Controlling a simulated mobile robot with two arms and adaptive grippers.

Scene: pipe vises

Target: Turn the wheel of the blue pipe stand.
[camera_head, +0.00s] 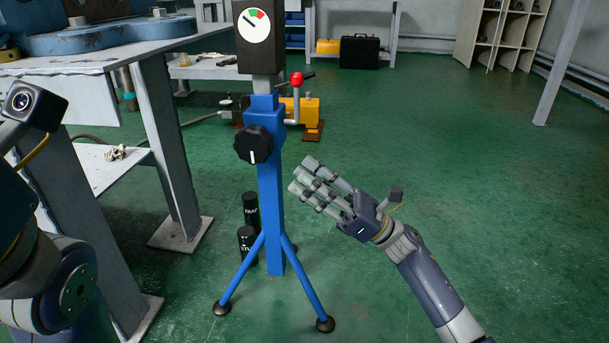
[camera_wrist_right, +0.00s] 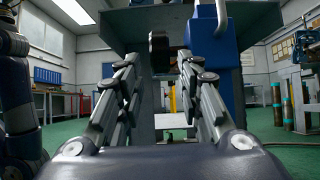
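The blue pipe stand (camera_head: 270,200) stands upright on the green floor on splayed legs. Its black wheel (camera_head: 253,144) has a white mark pointing down and faces the camera. Above it is a dark box with a dial gauge (camera_head: 254,25), and a lever with a red knob (camera_head: 297,79) is at its right. My right gripper (camera_head: 302,174) is to the right of the post, slightly below the wheel and apart from it. In the right wrist view its fingers (camera_wrist_right: 158,62) are spread with nothing between them. The blue stand (camera_wrist_right: 219,60) shows beyond them. My left gripper is out of view.
A grey workbench (camera_head: 110,50) with blue parts stands at the left, close to my left arm. The floor at the right is clear.

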